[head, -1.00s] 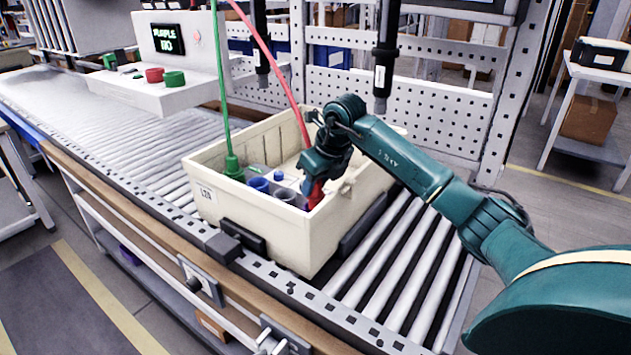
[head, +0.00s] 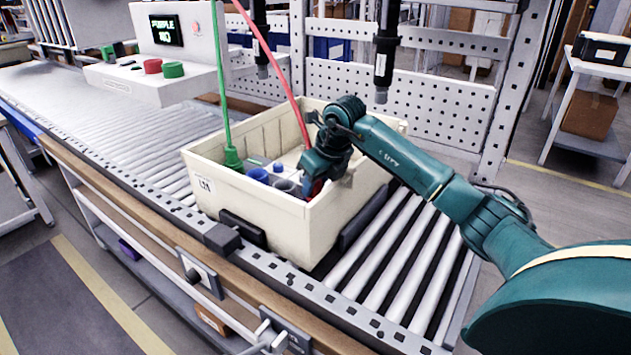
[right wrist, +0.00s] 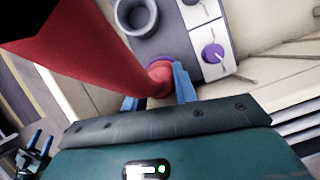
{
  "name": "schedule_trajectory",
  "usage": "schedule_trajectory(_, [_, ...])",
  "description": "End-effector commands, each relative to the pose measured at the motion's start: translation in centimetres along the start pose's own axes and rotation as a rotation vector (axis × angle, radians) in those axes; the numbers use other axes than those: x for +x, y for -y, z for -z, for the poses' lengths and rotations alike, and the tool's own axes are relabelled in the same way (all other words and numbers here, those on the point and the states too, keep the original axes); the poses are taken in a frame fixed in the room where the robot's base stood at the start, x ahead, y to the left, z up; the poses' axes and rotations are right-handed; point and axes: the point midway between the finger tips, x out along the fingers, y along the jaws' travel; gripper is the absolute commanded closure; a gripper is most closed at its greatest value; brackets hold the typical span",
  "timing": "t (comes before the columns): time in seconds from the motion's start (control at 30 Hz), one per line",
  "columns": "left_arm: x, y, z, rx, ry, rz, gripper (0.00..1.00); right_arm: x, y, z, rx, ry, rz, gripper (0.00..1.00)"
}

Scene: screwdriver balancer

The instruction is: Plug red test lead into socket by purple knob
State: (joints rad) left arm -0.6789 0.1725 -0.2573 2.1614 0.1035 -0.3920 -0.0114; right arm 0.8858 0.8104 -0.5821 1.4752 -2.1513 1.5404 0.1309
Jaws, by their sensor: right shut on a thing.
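My right gripper (head: 314,184) reaches down inside the cream crate (head: 300,232). In the right wrist view its blue fingers (right wrist: 160,92) are shut on the red test lead (right wrist: 95,45). The lead's red body spreads across the upper left, and its cable (head: 275,70) rises from the gripper in the head view. A purple knob (right wrist: 212,53) with a white mark sits on a light grey panel (right wrist: 205,30), just right of the lead's narrow end. A purple rim shows at that end, partly covered by the lead; I cannot tell how deep the plug sits.
A green lead (head: 232,155) stands in the crate's left part, near blue-topped parts (head: 258,175). A large dark-rimmed opening (right wrist: 136,14) lies on the panel beside the red lead. The crate sits on a roller conveyor (head: 395,255). A control box (head: 160,85) stands at upper left.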

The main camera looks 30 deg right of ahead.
Motion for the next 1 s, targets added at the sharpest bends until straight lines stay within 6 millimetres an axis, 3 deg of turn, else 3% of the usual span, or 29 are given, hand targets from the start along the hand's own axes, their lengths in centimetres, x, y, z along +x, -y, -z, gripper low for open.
schedule_trajectory(0.33, [0.06, 0.01, -0.10, 0.000, 0.000, 0.000, 0.52, 0.22, 0.02, 0.09, 0.000, 0.000, 0.000, 0.96])
schedule_trajectory(0.37, [0.06, 0.01, -0.10, 0.000, 0.000, 0.000, 0.52, 0.21, 0.02, 0.09, 0.000, 0.000, 0.000, 0.69])
schedule_trajectory(0.63, [0.05, -0.01, -0.10, 0.000, -0.001, -0.001, 0.52, 0.21, 0.01, 0.09, 0.000, 0.000, 0.000, 0.47])
schedule_trajectory(1.0, [-0.09, -0.28, 0.16, -0.029, -0.005, -0.012, 0.52, 0.24, -0.01, 0.11, 0.000, -0.001, 0.000, 0.46])
